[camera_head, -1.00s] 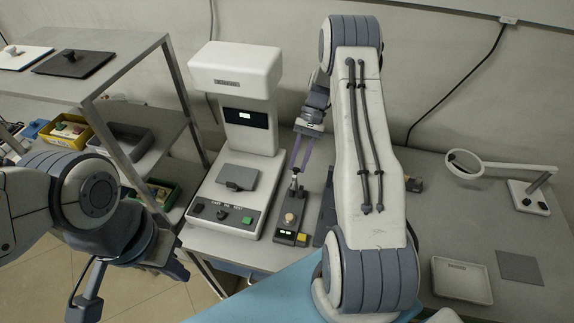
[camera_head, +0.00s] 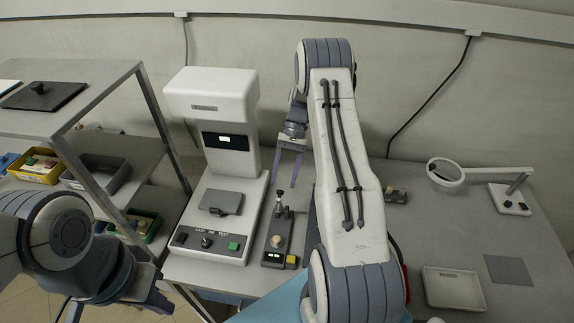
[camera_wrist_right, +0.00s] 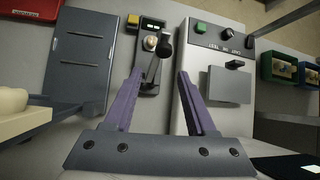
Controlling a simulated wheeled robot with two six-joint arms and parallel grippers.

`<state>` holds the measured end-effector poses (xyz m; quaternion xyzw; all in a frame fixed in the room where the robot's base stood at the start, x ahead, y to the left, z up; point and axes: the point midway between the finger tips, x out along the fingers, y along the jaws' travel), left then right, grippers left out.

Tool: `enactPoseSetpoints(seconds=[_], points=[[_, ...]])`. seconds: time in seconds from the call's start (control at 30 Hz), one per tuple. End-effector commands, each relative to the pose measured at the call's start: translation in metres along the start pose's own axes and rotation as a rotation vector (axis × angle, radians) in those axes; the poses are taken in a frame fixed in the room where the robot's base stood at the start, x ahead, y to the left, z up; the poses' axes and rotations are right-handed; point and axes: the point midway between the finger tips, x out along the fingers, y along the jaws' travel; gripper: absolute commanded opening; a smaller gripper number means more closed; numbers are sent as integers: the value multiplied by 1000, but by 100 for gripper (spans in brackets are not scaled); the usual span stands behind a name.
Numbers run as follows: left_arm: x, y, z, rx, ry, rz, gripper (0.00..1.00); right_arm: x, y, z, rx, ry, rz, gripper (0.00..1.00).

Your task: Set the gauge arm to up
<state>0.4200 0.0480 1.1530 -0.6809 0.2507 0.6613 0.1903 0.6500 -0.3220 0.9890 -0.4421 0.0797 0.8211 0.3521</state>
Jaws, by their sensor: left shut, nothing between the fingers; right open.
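A small dark gauge unit (camera_head: 270,252) stands on the table, right of the white tester. It carries a beige round knob (camera_head: 277,241), small green lights and a yellow button. A short arm with a metal stem and dark tip (camera_head: 279,200) is at its rear; its exact angle is hard to tell. In the right wrist view a black ball-ended arm (camera_wrist_right: 166,50) shows beside the beige knob. My right gripper (camera_head: 287,184) is open, its purple fingers apart above and behind this arm, with nothing clearly held. My left gripper (camera_head: 160,302) is shut, low at the left, far from the gauge.
The white tester (camera_head: 212,95) stands close left of the gauge. A metal shelf (camera_head: 110,75) with bins is further left. A magnifier lamp (camera_head: 445,175), a shallow white tray (camera_head: 452,288) and a grey mat (camera_head: 508,270) are at the right. My right arm hides some table.

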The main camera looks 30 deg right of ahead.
Motion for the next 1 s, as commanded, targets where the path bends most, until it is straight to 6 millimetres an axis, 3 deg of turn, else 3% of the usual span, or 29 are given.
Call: enactPoseSetpoints(seconds=[0.3,0.5,0.93,1.0], points=[[21,-2,1,1,0,0,0,-60,1,-4,0,6,0,56],[26,-2,1,1,0,0,0,-87,1,-2,0,3,1,56],[26,-2,1,1,0,0,0,-97,1,-1,1,1,1,56],[25,-2,1,1,0,0,0,-98,1,0,1,1,1,30]])
